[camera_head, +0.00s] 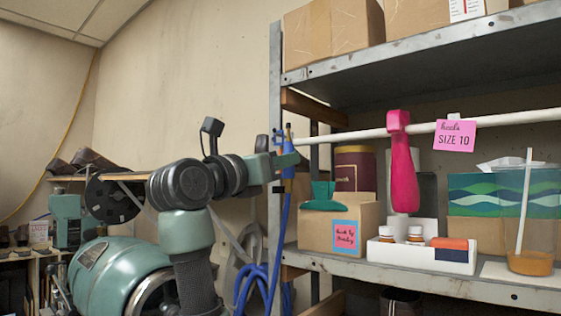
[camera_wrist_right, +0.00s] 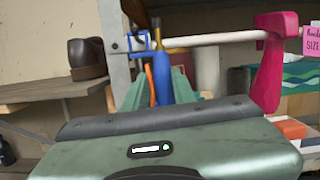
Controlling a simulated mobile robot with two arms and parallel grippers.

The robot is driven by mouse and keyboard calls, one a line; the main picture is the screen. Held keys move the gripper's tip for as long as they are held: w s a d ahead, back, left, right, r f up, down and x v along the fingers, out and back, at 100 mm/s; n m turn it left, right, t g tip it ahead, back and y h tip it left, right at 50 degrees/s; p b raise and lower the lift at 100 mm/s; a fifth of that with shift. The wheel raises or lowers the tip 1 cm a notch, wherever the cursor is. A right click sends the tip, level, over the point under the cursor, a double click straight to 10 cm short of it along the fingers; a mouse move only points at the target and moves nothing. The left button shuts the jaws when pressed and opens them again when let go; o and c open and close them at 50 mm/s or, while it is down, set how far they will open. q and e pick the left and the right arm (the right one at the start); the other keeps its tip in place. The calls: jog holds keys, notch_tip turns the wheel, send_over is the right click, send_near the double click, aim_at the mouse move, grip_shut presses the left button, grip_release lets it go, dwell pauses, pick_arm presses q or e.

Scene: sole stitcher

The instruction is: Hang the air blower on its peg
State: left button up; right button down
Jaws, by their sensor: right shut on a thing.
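The blue air blower (camera_head: 288,172) is at the shelf's front left post in the head view, upright, with its blue hose hanging below it. It also shows in the wrist view (camera_wrist_right: 181,86), with a brass-coloured tip on top and an orange strip beside it. My right gripper (camera_head: 285,161) is shut on the blower; its green fingers partly hide the body. A small blue bracket-like piece (camera_wrist_right: 138,43) shows at the post beside the blower's top; I cannot tell whether it is the peg or whether the blower touches it. My left gripper is not in view.
A white rod (camera_head: 350,135) with a pink hanging tool (camera_head: 403,165) and a pink sign (camera_head: 455,136) runs to the right. The metal shelf (camera_head: 430,279) holds boxes and bottles close to the gripper. A brown shoe (camera_wrist_right: 87,58) stands on a wooden shelf at left.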

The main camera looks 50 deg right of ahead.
dwell(0.3)
jog(key=c, duration=0.8)
grip_release()
jog(key=shift+o, duration=0.2)
jog(key=shift+s, duration=0.1)
jog(key=w+r+v, duration=0.1)
jog(key=r+v, duration=0.1)
jog(key=v, duration=0.7)
jog(key=shift+s+a, duration=0.45)
jog(key=shift+a, duration=0.25)
